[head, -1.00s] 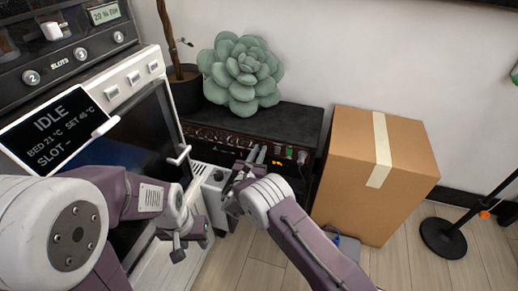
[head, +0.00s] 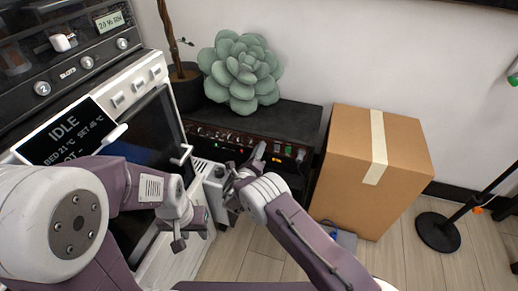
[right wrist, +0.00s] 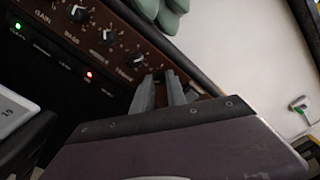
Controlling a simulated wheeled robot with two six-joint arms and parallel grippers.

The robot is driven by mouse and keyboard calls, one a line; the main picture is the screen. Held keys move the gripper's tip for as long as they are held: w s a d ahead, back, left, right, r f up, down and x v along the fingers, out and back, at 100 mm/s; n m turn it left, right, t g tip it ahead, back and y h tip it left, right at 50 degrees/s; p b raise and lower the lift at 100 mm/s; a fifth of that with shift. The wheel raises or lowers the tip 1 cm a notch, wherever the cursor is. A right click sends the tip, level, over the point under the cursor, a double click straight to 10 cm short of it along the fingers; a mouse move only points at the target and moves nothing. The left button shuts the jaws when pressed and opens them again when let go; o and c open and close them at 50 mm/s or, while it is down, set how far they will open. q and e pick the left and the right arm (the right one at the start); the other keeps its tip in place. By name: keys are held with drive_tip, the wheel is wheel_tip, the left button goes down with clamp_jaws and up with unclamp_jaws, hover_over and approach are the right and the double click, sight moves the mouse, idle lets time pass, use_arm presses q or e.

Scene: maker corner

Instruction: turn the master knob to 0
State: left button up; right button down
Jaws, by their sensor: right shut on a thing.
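The black amplifier (head: 300,118) has a brown front panel with a row of knobs, which also shows in the right wrist view (right wrist: 113,22). There, knobs marked gain, bass and, less clearly, middle and treble run down to the right. My right gripper (head: 258,150) is at this panel, its fingers (right wrist: 161,90) shut around the knob past treble, taken as the master knob. The fingers mostly hide that knob, and its label and pointer cannot be read. My left gripper (head: 180,240) hangs in front of the white machine, away from the panel; its jaw opening is unclear.
A green succulent (head: 241,72) stands at the amplifier's left rear. A cardboard box (head: 400,155) stands close to its right. A white machine with a dark door (head: 145,130) stands at the left, with a small grey box (head: 212,185) between it and my right gripper. Floor shows in front.

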drive_tip(key=shift+f+n, duration=0.1)
drive_tip(key=shift+n, duration=0.5)
drive_tip(key=c, duration=1.3)
unclamp_jaws()
drive_tip(key=shift+c, duration=0.2)
drive_tip(key=shift+s, duration=0.1)
drive_tip(key=p+v, duration=0.4)
drive_tip(key=v, duration=0.5)
